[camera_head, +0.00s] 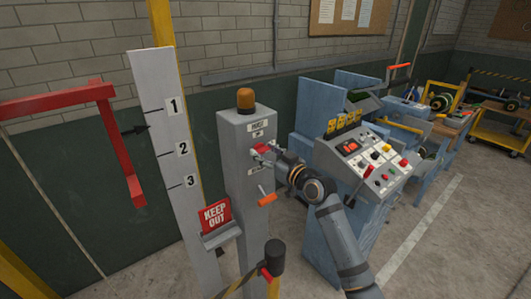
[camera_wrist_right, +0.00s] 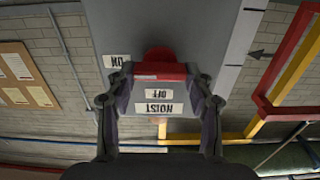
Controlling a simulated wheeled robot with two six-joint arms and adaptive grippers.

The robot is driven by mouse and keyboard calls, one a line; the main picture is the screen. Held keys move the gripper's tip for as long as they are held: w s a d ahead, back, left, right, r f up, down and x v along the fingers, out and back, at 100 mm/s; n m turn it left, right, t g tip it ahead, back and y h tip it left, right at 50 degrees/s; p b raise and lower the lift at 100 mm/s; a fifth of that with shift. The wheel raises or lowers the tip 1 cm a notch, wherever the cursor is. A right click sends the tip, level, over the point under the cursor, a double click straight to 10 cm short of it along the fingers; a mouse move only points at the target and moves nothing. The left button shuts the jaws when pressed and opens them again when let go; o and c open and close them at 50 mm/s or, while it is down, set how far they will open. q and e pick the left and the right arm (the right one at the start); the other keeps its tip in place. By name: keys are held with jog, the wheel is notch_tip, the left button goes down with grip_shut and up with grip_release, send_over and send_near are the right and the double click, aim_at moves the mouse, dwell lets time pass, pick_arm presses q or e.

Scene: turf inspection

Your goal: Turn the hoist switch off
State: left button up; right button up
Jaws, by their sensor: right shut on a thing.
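The hoist switch has a red handle (camera_head: 259,148) on the front of a grey post (camera_head: 237,180). It also shows in the right wrist view (camera_wrist_right: 158,68), which is upside down. A HOIST label (camera_head: 257,125) and an OFF label (camera_wrist_right: 158,94) sit above the handle; an ON label (camera_wrist_right: 117,61) lies below and to one side. My right gripper (camera_head: 268,152) is shut on the red handle, with a finger on either side in the wrist view. Fingers hide part of the handle, so its exact setting is hard to tell. My left gripper is out of view.
An orange-handled lever (camera_head: 267,198) sticks out lower on the post, with an amber beacon (camera_head: 245,98) on top. A red KEEP OUT sign (camera_head: 215,214) and a numbered scale board (camera_head: 165,135) stand left. A control console (camera_head: 365,160) stands close right, beside my arm.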

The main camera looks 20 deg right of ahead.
jog(key=shift+f+n+b, duration=0.15)
jog(key=shift+n+b, duration=0.25)
jog(key=shift+b, duration=0.35)
jog(key=n+b, duration=0.7)
jog(key=b, duration=0.2)
jog(key=shift+a+f, duration=0.15)
jog(key=n+b, duration=0.3)
jog(key=n, duration=0.2)
jog(key=shift+s+n+b, duration=0.1)
jog(key=shift+n+b, duration=0.25)
jog(key=shift+n, duration=0.05)
jog(key=shift+a+n+b, duration=0.1)
jog(key=shift+n+b, duration=0.85)
jog(key=shift+n, duration=1.15)
jog(key=o, duration=1.2)
jog(key=shift+c, duration=0.2)
jog(key=shift+s, duration=0.1)
